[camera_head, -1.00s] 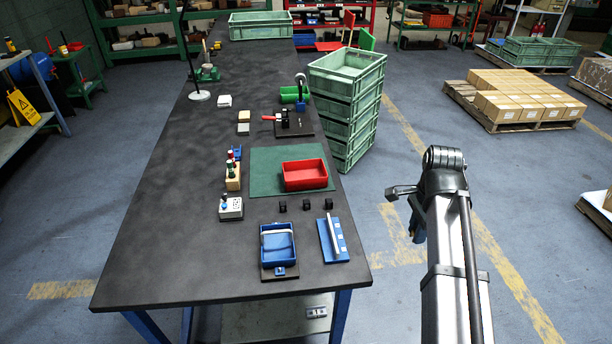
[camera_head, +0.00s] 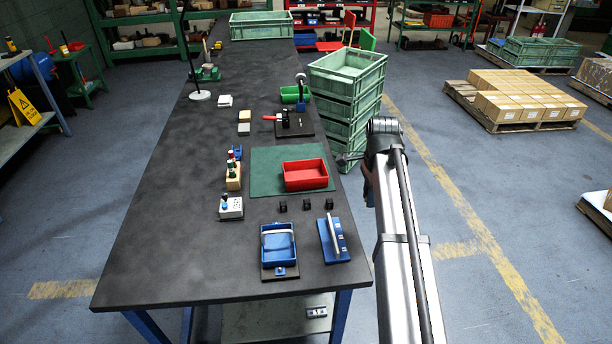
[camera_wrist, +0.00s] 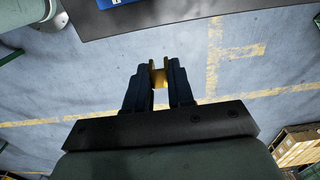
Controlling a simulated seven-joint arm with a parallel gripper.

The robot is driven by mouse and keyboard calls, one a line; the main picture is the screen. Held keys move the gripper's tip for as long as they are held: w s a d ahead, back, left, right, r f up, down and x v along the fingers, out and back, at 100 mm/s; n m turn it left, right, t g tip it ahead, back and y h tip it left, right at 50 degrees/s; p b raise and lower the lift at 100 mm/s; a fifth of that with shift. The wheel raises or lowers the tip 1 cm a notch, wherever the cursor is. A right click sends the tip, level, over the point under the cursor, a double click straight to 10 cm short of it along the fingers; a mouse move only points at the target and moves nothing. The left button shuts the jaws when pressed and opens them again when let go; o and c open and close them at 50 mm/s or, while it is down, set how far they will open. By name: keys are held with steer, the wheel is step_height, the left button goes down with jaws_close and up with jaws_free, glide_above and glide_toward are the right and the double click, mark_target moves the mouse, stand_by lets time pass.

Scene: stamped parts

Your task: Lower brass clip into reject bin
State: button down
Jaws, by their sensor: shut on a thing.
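The brass clip (camera_wrist: 158,77) shows in the wrist view as a gold piece between the fingertips. My gripper (camera_wrist: 159,73) is shut on it. The floor lies behind the clip in that view, so they are out past the bench edge. In the head view my arm is right of the bench and mostly hides the gripper; I cannot make out the clip there. A red open bin (camera_head: 307,183), the likely reject bin, sits on a green mat (camera_head: 268,186) on the bench, left of my arm. It looks empty.
A blue tray (camera_head: 279,262) and a blue block with a light bar (camera_head: 338,251) stand at the bench's near right. Small black blocks (camera_head: 307,204) lie before the mat. Stacked green crates (camera_head: 347,128) stand beside the bench.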

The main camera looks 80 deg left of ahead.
glide_toward(305, 169)
steer(key=d, duration=0.1)
steer(key=d+r, duration=0.1)
steer(key=d, duration=0.1)
steer(key=d+r, duration=0.1)
steer(key=d, duration=0.1)
steer(key=shift+s+r, duration=0.25)
steer(key=shift+s, duration=0.1)
steer(key=shift+f, duration=0.25)
stand_by(0.5)
steer(key=shift+f, duration=1.9)
steer(key=shift+f, duration=2.05)
stand_by(1.0)
